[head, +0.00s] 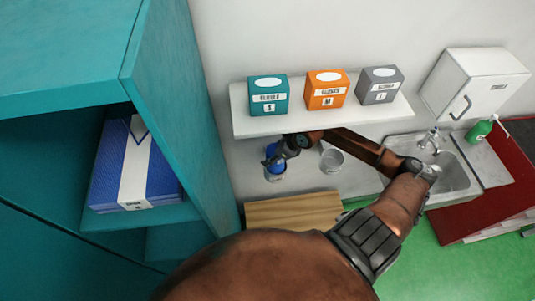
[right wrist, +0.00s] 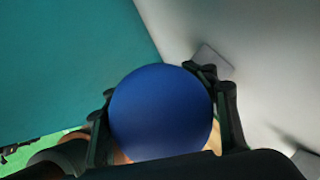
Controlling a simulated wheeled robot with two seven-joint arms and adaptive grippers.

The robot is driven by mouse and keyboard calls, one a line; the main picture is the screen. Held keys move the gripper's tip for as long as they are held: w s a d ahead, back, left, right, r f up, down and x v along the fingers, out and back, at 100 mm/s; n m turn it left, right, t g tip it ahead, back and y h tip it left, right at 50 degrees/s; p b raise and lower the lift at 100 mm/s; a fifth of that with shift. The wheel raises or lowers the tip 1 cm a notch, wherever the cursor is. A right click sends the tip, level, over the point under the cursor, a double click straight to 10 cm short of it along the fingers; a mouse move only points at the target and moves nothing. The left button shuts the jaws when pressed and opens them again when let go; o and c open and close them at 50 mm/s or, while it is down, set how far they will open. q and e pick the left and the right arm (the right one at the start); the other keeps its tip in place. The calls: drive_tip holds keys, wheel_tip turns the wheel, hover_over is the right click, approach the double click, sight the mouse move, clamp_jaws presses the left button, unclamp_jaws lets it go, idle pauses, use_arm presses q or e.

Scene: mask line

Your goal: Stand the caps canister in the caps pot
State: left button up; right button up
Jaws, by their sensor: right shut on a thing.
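The blue caps canister (head: 271,153) is upright in the head view, partly hidden by my right gripper (head: 281,155), which is shut on it. In the right wrist view its round blue top (right wrist: 161,112) sits between the two fingers of the gripper (right wrist: 165,118). A small pot (head: 275,174) with a marking too small to read is directly below the canister; I cannot tell whether the canister's bottom is inside it or just above it. A second grey pot (head: 331,160) stands to the right, with no canister visible in it. My left gripper is not in view.
A white shelf (head: 300,122) with teal (head: 268,95), orange (head: 326,90) and grey (head: 380,87) boxes is just above my right forearm. A teal cabinet (head: 180,100) with a blue pack (head: 108,170) stands left. A sink (head: 452,178) is right.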

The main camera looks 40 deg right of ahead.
drive_tip(key=shift+f, duration=0.15)
drive_tip(key=o, duration=0.9)
drive_tip(key=shift+d, duration=0.1)
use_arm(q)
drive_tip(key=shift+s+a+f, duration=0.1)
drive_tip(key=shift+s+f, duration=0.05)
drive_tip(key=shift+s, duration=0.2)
use_arm(e)
drive_tip(key=o, duration=0.4)
drive_tip(key=shift+o, duration=0.2)
drive_tip(key=shift+r+p, duration=0.5)
drive_tip(key=shift+r, duration=0.1)
use_arm(q)
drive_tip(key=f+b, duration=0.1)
drive_tip(key=b, duration=0.2)
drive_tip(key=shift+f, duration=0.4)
use_arm(e)
drive_tip(key=s+d+r, duration=0.1)
drive_tip(key=s+d, duration=0.2)
drive_tip(key=s, duration=0.3)
drive_tip(key=s+d+r, duration=0.1)
drive_tip(key=s+d, duration=0.2)
drive_tip(key=s, duration=0.3)
drive_tip(key=shift+r, duration=0.3)
drive_tip(key=shift+d, duration=0.1)
